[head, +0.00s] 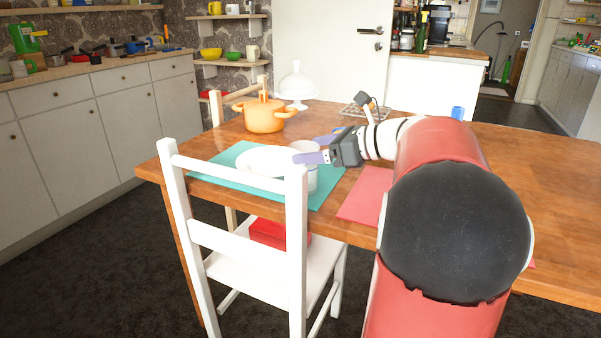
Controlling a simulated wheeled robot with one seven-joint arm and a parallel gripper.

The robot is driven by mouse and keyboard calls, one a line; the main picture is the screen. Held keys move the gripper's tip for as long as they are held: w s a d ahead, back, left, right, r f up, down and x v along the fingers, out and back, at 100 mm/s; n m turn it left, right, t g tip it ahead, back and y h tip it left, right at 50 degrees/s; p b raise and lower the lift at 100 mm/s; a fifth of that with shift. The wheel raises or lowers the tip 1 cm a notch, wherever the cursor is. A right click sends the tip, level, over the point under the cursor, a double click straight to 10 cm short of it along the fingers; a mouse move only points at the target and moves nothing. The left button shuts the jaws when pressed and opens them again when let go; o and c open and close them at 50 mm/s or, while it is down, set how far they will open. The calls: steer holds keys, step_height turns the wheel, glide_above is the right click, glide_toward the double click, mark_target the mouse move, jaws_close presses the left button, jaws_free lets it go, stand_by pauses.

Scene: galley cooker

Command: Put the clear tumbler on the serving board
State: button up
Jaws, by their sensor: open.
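A pale, whitish cylinder (311,180), which looks like the tumbler, stands upright at the right of a white plate (262,160) on a teal mat (225,158). I cannot tell whether it is clear glass. My gripper (309,149) reaches in from the right with its fingers apart. One lavender finger crosses in front of the cylinder's upper part and the other shows behind it. I cannot tell whether either touches it. I see no sure serving board; a flat pink-red piece (363,194) lies right of the teal mat, partly hidden by my arm.
An orange pot (264,115) and a white domed stand (297,87) are farther back on the wooden table (563,185). A wire rack (353,111) and a small blue item (457,113) are near the back edge. A white chair (235,243) stands in front. The table's right side looks clear.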

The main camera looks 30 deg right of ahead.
steer(key=shift+f+x, duration=0.2)
steer(key=shift+x, duration=2.2)
steer(key=c, duration=1.2)
steer(key=shift+o, duration=0.2)
steer(key=shift+r, duration=0.1)
